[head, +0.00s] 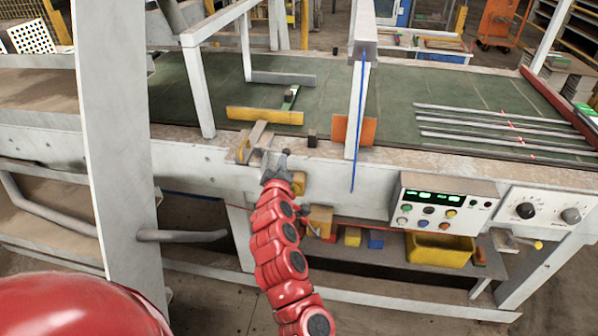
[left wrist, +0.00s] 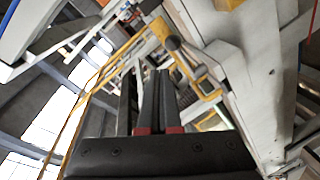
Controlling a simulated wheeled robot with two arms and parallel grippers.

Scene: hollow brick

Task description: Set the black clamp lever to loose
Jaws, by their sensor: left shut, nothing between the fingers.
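The black clamp lever (left wrist: 184,55) shows in the left wrist view as a dark round knob on a short arm, just beyond and right of my fingertips. In the head view a small dark knob, likely the same lever (head: 287,152), stands at the front edge of the green bench, right by my left gripper (head: 273,168). My left gripper is shut and empty; its dark fingers also show in the left wrist view (left wrist: 150,75). I cannot tell whether the fingers touch the lever. My right gripper is not in view.
A yellow bar (head: 265,116) and an orange block (head: 354,130) are on the green bench top (head: 395,85). A white post (head: 357,100) rises to the right of my gripper. A control box (head: 443,200) with buttons hangs on the bench front. A yellow bin (head: 440,250) stands below.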

